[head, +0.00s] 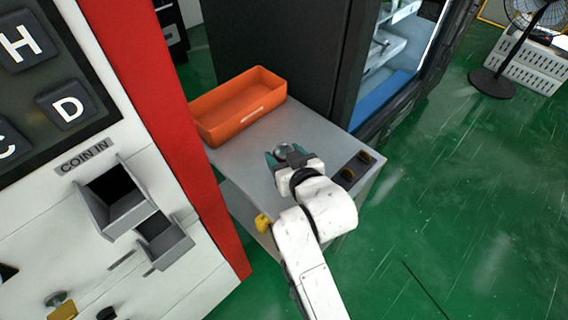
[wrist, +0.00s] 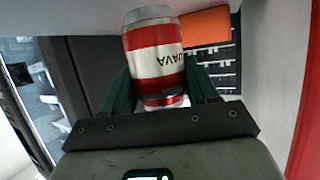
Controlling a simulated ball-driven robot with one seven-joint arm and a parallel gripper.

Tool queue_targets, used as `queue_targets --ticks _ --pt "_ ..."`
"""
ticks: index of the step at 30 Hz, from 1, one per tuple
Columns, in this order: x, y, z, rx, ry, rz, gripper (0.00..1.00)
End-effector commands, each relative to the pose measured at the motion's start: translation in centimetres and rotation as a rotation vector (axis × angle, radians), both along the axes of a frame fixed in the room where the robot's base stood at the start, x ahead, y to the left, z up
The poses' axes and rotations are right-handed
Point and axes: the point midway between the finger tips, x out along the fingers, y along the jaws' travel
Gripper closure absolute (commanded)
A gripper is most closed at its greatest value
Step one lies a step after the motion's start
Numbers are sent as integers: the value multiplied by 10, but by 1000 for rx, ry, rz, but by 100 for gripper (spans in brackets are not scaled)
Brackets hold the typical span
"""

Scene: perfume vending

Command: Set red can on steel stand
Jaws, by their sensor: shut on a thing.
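The red can (wrist: 153,62) has a white band with dark lettering, which reads upside down in the wrist view. My gripper (wrist: 158,92) is shut on it, with a green finger on each side. In the head view, my gripper (head: 286,157) is over the grey steel stand (head: 236,157), and only the can's silver top (head: 285,148) shows between the fingers. I cannot tell whether the can touches the stand's top.
An orange tray (head: 240,105) sits on the stand's back left. Dark items with yellow parts (head: 357,166) are at its right edge. A red and white vending machine (head: 165,140) stands at left, a dark open cabinet (head: 290,50) behind. Green floor lies right.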

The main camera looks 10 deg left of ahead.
Motion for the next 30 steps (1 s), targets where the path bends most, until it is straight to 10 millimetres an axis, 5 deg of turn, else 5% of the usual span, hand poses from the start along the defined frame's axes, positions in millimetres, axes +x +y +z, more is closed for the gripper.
queue_targets --ticks 8,20,21,30 --pt "2 3 -33 -2 1 0 77" --pt "2 2 -38 0 1 0 77" --pt "2 2 -37 0 1 0 39" --pt "2 2 -37 -1 2 0 15"
